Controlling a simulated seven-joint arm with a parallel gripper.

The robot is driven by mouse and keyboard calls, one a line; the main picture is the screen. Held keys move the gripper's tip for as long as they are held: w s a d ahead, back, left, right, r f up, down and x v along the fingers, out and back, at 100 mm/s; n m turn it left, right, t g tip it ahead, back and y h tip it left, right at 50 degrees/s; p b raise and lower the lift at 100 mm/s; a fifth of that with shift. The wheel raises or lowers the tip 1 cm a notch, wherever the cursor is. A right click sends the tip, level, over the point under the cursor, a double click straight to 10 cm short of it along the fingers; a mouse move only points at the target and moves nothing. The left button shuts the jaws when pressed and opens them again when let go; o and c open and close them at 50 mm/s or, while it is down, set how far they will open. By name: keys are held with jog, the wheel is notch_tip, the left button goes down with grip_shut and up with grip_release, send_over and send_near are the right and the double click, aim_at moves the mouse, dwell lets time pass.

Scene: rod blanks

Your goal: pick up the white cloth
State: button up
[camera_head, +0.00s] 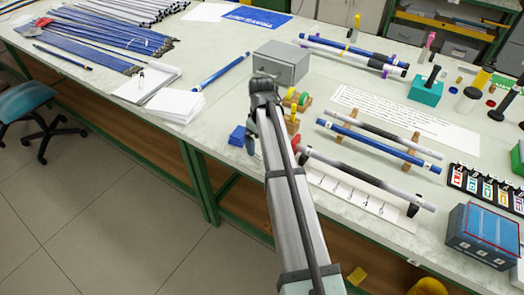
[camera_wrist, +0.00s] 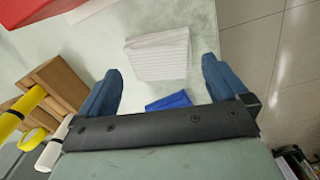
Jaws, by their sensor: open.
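The white cloth (camera_wrist: 158,57) is a folded, ribbed square lying flat on the pale table, seen in the wrist view. My gripper (camera_wrist: 160,70) is open and empty, with its two blue fingers to the left and right of the cloth in that picture. The cloth appears to lie beyond the fingertips; the exact gap is unclear. In the head view my gripper (camera_head: 252,138) points down near the front table edge, and my arm seems to hide the white cloth.
A blue cloth (camera_wrist: 168,101) lies beside the white cloth, and it also shows in the head view (camera_head: 238,136). A wooden block holder (camera_wrist: 58,84) with yellow parts stands close to the left finger. A grey box (camera_head: 282,62) stands behind my gripper. The table's edge is near.

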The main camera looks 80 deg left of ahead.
notch_tip(320, 180, down, 3)
jog(key=shift+d+f, duration=0.1)
jog(key=shift+c, duration=0.2)
jog(key=c, duration=0.7)
notch_tip(320, 180, up, 10)
dwell(0.5)
